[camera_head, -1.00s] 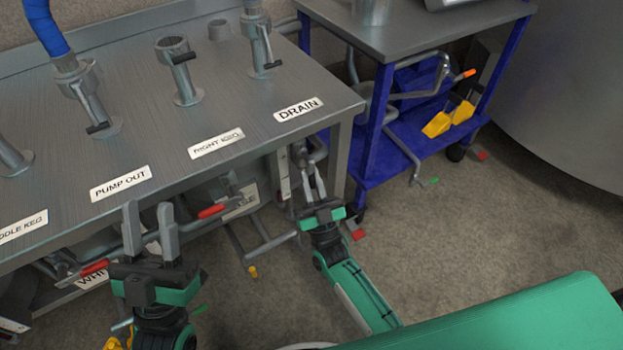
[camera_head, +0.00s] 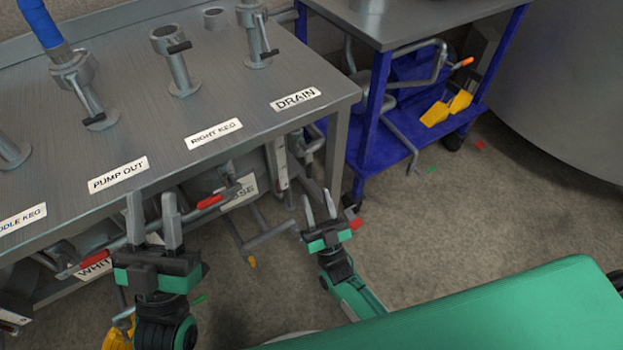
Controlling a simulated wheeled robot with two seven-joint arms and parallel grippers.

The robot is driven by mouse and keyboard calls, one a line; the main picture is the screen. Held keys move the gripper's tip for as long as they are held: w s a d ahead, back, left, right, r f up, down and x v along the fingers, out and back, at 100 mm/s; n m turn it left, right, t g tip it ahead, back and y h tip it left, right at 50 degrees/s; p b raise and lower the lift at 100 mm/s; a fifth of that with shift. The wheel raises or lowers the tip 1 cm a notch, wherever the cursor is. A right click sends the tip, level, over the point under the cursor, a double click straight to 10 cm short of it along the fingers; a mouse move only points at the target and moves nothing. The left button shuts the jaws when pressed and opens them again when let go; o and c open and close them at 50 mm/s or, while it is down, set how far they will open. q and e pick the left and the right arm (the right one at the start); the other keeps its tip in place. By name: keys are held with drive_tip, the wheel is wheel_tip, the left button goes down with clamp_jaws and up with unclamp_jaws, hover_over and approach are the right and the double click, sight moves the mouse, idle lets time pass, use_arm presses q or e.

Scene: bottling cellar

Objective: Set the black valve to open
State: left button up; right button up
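No valve is visibly labelled black, so I cannot tell which one is meant. My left gripper (camera_head: 152,205) is open and empty before the bench's front edge, near red-handled pipework. My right gripper (camera_head: 318,203) is open and empty, low in front of the bench's right corner.
Under the bench, pipes carry red handles (camera_head: 211,201) and partly hidden labels. A blue-framed cart (camera_head: 371,120) stands right of the bench, with yellow pieces (camera_head: 435,113) on its lower shelf. A large grey tank (camera_head: 565,90) is at the right. The floor (camera_head: 430,225) between is mostly clear.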

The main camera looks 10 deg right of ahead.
drive_tip(key=v, duration=0.5)
drive_tip(key=shift+s+f, duration=0.25)
drive_tip(key=shift+s, duration=0.1)
